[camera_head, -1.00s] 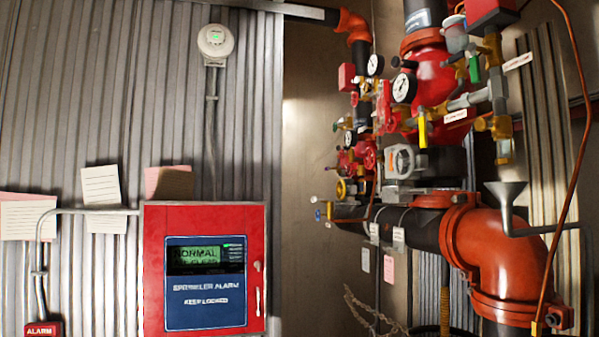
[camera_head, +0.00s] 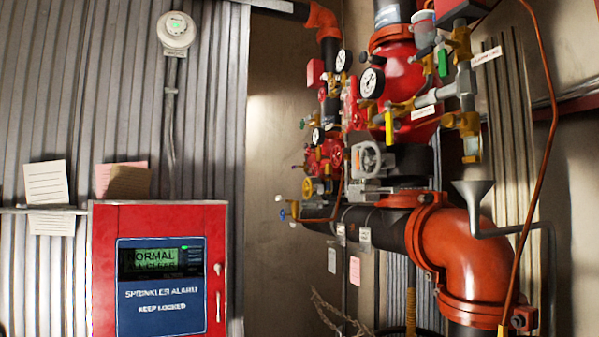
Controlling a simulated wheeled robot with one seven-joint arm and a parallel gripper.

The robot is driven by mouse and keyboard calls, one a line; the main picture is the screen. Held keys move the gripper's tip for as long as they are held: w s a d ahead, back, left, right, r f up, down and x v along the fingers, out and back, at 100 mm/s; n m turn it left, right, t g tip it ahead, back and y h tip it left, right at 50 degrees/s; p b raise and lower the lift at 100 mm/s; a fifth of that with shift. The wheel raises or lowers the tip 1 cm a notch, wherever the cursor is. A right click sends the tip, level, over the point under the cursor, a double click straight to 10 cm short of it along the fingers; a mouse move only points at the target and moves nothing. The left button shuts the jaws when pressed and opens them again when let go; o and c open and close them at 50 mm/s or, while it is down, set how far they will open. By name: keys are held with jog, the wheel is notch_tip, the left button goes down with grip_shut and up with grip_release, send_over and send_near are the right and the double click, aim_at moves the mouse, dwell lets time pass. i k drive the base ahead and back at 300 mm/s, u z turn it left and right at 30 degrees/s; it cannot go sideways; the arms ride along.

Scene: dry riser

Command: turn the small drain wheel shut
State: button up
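Several small handwheels show on the riser's valve cluster. A blue-handled valve (camera_head: 294,209) sticks out at the cluster's lower left. I cannot tell from the tags which wheel is the drain wheel or how far any is turned. My gripper is not in view.
A red alarm panel (camera_head: 212,262) reading NORMAL hangs on the corrugated wall at left. A large orange elbow (camera_head: 464,248) and a grey funnel (camera_head: 473,197) are at right. A thin copper-coloured line (camera_head: 550,140) runs down the right. Bare wall lies between panel and valves.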

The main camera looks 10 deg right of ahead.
aim_at(313, 168)
jog(key=i, duration=1.35)
jog(key=u, duration=0.05)
